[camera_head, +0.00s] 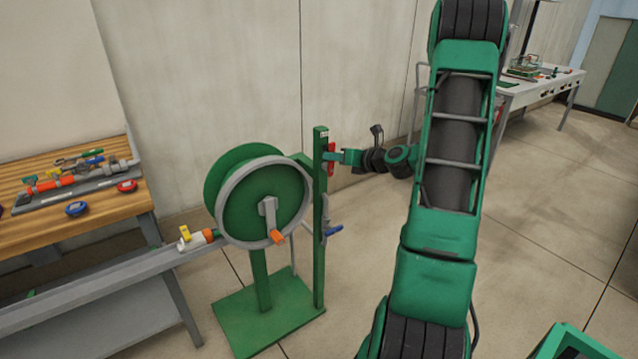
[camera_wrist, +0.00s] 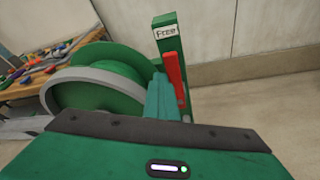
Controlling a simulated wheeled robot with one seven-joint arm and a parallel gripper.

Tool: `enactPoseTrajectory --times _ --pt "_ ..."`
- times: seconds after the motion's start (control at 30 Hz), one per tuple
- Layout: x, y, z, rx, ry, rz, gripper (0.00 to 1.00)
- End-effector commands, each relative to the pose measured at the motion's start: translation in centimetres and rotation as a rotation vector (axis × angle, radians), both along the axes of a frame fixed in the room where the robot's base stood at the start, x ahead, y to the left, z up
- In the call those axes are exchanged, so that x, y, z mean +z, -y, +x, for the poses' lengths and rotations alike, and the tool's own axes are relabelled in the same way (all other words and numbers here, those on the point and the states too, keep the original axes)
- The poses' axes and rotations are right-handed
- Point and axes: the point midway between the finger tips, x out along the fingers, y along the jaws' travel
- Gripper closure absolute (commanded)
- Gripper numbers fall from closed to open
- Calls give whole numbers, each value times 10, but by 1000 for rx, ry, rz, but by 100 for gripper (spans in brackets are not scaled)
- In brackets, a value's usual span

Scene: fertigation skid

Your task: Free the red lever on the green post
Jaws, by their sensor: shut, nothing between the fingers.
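The green post (camera_head: 318,225) stands on a green base beside a hose reel. The red lever (camera_head: 331,159) is near its top, roughly upright against the post. In the wrist view the red lever (camera_wrist: 176,78) stands nearly vertical, leaning slightly, with its upper end just below a label reading "Free" (camera_wrist: 166,31). My gripper (camera_head: 340,156) is shut and empty, level with the lever and close to it. In the wrist view its fingers (camera_wrist: 160,98) are just left of the lever's lower part. I cannot tell whether they touch it.
The green reel (camera_head: 245,205) with a grey rim and an orange crank handle (camera_head: 277,237) is left of the post. A blue-handled valve (camera_head: 333,230) sits lower on the post. A wooden workbench (camera_head: 50,237) is at left. The floor at right is mostly clear.

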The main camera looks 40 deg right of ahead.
Motion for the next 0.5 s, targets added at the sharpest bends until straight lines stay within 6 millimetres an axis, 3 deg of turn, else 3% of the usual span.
enactPoseTrajectory --times 0.03,0.13,0.37,0.5 --pt "4 12 -2 -25 8 -17 100" --pt "4 5 -1 -24 7 -16 100" --pt "2 -32 1 -11 2 -7 100" --pt "0 -27 -21 -15 -1 -3 100"
